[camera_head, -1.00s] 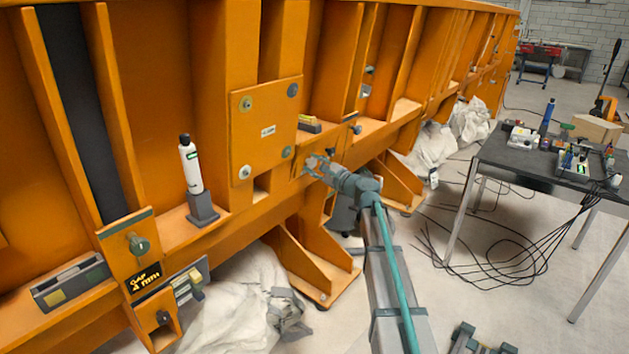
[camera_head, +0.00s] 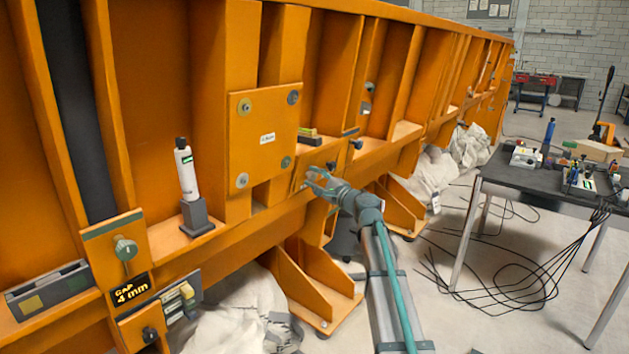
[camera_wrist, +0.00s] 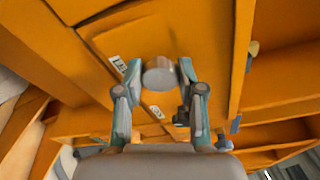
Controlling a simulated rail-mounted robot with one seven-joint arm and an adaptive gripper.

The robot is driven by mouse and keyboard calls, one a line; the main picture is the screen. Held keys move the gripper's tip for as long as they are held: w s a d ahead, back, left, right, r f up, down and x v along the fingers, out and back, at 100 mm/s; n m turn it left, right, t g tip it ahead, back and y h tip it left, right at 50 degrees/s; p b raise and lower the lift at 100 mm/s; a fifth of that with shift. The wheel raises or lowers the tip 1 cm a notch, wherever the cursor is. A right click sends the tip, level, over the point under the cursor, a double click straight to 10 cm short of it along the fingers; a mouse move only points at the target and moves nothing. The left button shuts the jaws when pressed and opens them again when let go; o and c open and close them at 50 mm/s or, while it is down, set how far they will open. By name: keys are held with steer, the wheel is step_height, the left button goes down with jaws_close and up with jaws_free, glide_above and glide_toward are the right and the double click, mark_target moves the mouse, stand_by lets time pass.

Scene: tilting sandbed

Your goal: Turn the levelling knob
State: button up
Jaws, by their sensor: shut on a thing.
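A round grey knob (camera_wrist: 159,76) sits between my two fingertips in the wrist view, in front of the orange beam. My gripper (camera_head: 314,180) is shut on this knob, one finger against each side. In the head view, my gripper is at the orange beam, right of and below a bolted square plate (camera_head: 252,115), and it largely hides the knob.
A white bottle (camera_head: 187,172) stands in a grey holder on the ledge. A plate with another knob (camera_head: 125,248) and a "GAP 4 mm" sign (camera_head: 131,291) is at left. A dark table (camera_head: 530,188) with tools and hanging cables (camera_head: 510,265) stands at right.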

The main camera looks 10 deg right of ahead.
steer(key=o, duration=1.1)
steer(key=shift+o, duration=0.2)
steer(key=shift+s, duration=0.1)
steer(key=v, duration=1.2)
